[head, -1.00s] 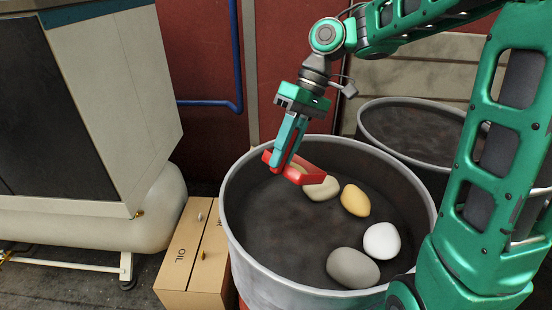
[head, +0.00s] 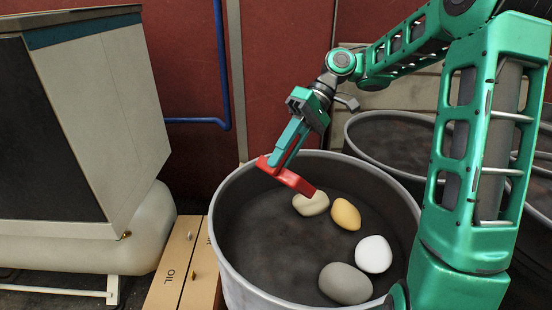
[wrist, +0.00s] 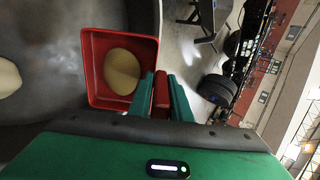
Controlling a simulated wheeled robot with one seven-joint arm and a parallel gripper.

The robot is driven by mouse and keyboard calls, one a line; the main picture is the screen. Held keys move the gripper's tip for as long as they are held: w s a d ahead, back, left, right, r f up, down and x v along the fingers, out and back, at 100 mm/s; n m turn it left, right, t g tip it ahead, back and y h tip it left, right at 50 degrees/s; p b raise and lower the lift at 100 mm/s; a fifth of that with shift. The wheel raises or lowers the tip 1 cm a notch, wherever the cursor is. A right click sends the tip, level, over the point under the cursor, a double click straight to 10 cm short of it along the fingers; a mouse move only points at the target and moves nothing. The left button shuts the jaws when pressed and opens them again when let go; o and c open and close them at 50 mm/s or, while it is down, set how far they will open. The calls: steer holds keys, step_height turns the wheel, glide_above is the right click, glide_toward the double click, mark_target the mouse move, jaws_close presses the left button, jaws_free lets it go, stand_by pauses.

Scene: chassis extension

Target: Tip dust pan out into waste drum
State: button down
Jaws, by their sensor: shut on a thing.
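The red dust pan (head: 290,180) is tilted over the far left part of the waste drum (head: 236,285), near its rim. My gripper (head: 275,158) is shut on the pan's handle. In the wrist view the pan (wrist: 93,92) shows its square tray, with a tan rounded lump (wrist: 122,72) inside its walls. My gripper's fingers (wrist: 162,95) clamp the red handle there. In the drum lie a cream lump (head: 311,203), a yellow one (head: 346,214), a white one (head: 374,254) and a grey one (head: 345,284). The pan's inside is hidden in the head view.
A second drum (head: 385,128) stands behind at the right, partly hidden by my arm. An oil box (head: 165,290) stands left of the waste drum. A large cabinet with a rounded tank (head: 100,240) fills the left. A red wall with a blue pipe (head: 224,80) is behind.

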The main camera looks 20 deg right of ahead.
mark_target(295, 145)
steer(key=shift+w+d+r+y, duration=0.15)
steer(key=shift+d+r+y, duration=0.1)
steer(key=shift+d+y, duration=0.15)
steer(key=shift+w+d+r+g+y, duration=0.2)
steer(key=shift+w+d+g+y, duration=0.15)
steer(key=shift+d+y, duration=0.35)
steer(key=shift+w+d+r+g+y, duration=0.2)
steer(key=shift+w+d+g+y, duration=0.15)
steer(key=shift+d+y, duration=0.35)
stand_by(0.5)
